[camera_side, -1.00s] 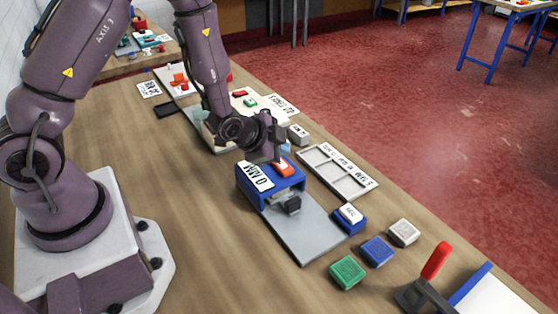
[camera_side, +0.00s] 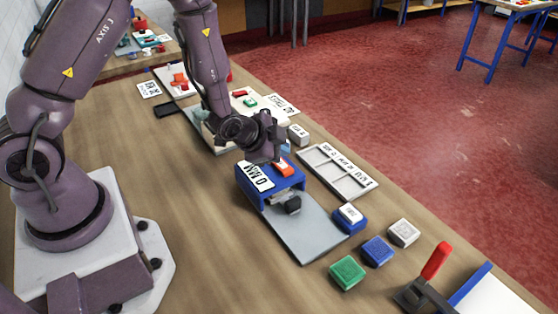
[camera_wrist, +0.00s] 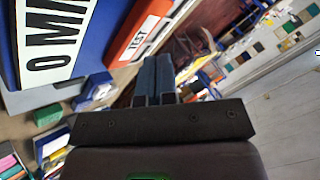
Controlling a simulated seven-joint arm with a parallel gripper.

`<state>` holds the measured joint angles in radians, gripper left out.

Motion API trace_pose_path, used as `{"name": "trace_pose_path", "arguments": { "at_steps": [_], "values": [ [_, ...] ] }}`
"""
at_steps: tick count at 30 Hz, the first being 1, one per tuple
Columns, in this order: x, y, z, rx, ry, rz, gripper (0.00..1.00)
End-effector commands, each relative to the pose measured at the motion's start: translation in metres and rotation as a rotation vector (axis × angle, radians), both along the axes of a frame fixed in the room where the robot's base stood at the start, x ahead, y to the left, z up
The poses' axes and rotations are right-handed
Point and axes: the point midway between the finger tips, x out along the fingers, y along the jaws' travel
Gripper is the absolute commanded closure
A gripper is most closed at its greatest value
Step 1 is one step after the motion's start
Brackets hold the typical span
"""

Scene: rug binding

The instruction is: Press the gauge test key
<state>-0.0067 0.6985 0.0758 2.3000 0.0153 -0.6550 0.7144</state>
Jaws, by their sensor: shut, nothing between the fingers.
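The gauge is a blue block (camera_side: 244,182) with a white "0 MM" label (camera_side: 257,176), standing at the back end of a grey plate (camera_side: 305,236). Its orange-red test key (camera_side: 283,169) is on top, to the right of the label. My gripper (camera_side: 278,157) is shut and empty, pointing down right at the key's far end. In the wrist view the key, marked TEST (camera_wrist: 137,40), lies to the left of my closed fingertips (camera_wrist: 152,65). Whether the fingertips touch the key cannot be told.
A grey compartment tray (camera_side: 338,172) lies right of the gauge. Green (camera_side: 347,272), blue (camera_side: 377,251) and white (camera_side: 403,232) blocks sit in front, near a red-handled lever (camera_side: 436,261). The wooden table is clear left of the plate.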

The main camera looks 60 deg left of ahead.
Motion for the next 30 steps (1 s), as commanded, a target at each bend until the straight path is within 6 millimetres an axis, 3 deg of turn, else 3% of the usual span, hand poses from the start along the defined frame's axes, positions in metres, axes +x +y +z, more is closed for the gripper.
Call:
{"name": "trace_pose_path", "arguments": {
  "at_steps": [30],
  "values": [
    [0.0,0.0,-0.0099,0.0,0.0,0.0,1.0]
  ]
}}
